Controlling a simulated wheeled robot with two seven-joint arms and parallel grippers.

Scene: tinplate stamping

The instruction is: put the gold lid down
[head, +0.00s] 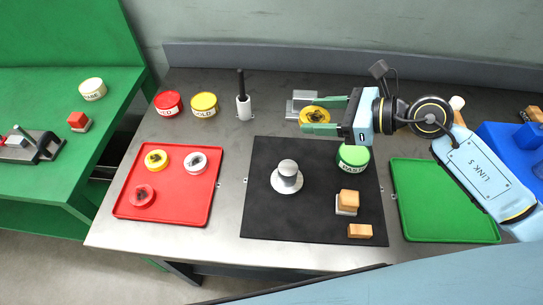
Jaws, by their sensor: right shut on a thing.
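My right gripper (311,115) is shut on a gold lid (315,116), a round yellow disc with a dark design in its middle. It holds the lid near the back of the grey table, beside a small silver metal block (297,101), beyond the black mat (262,215). I cannot tell if the lid touches anything below it. A green tray (440,205) at the right looks empty. My left gripper is out of view.
The black mat carries a silver round-based stamp (288,177), a green tin (353,156) and wooden blocks (349,199). A red tin (168,102), a gold-labelled tin (205,104) and a white holder (243,108) stand at the back. A blue bin (507,148) is at the far right.

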